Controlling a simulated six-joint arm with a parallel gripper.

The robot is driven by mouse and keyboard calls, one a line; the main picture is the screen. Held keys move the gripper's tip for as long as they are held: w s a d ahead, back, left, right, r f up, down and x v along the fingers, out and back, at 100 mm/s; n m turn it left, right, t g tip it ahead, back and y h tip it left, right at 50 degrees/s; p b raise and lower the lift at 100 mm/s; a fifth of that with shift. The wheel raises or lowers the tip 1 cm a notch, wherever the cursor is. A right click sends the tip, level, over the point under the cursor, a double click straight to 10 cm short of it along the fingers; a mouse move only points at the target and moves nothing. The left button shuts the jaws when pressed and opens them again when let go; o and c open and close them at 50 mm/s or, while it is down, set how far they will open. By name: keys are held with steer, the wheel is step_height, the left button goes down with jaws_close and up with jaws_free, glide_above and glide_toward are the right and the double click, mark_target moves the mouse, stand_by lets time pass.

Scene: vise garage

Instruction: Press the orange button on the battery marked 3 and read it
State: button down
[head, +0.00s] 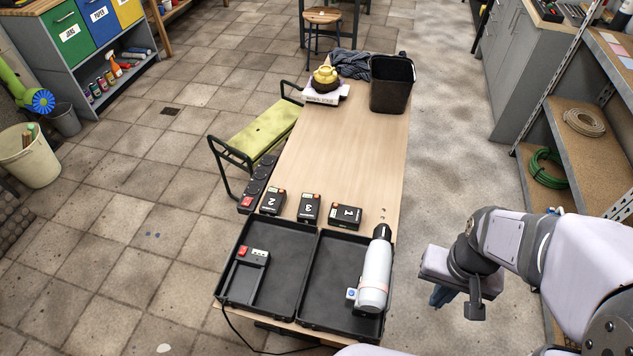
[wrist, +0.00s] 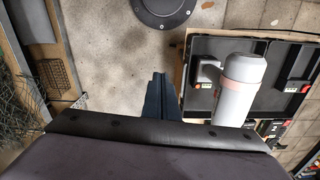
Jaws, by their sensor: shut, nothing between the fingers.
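The battery marked 3 (head: 308,208) is a black block lying on the wooden table, between the battery marked 2 (head: 272,201) on its left and the battery marked 1 (head: 345,216) on its right. A small orange patch and a pale patch show at its far end; no reading is legible. My gripper (head: 438,297) is off the table's right side, beside the right tray and well apart from the batteries. In the wrist view my gripper (wrist: 158,82) shows its dark blue fingers together, with nothing between them.
A black two-part tray (head: 312,270) fills the table's near end. A power strip (head: 258,183) lies along the left edge. The table's middle (head: 345,140) is clear.

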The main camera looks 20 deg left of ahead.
steer(key=w+r+n+p, duration=0.2)
steer(key=w+r+p, duration=0.2)
steer(key=r+p, duration=0.85)
steer(key=w+a+f+n+t+h+b, duration=0.1)
steer(key=w+a+n+t+b, duration=0.15)
steer(key=w, duration=0.45)
steer(key=w+a+f+n+t+b, duration=0.2)
steer(key=w+n+b, duration=0.1)
steer(key=w, duration=0.4)
steer(key=w+a+f+n+t+y+b, duration=0.1)
steer(key=w+a+f+n+y+b, duration=0.1)
steer(key=w+a+f+n+b, duration=0.25)
steer(key=w+a+f+n+t+y+b, duration=0.1)
steer(key=w+a+f+t+b, duration=0.15)
steer(key=w+a, duration=0.45)
steer(key=a+f+n+y+b, duration=0.2)
steer(key=a+f+n, duration=0.1)
steer(key=a, duration=0.5)
steer(key=a+f+n+g+y+b, duration=0.1)
steer(key=a+f+n+y+b, duration=0.1)
steer(key=a, duration=0.6)
steer(key=shift+w+f+n+b, duration=0.15)
steer(key=shift+f+n+b, duration=0.25)
steer(key=shift+f+b, duration=0.25)
steer(key=shift+f, duration=0.1)
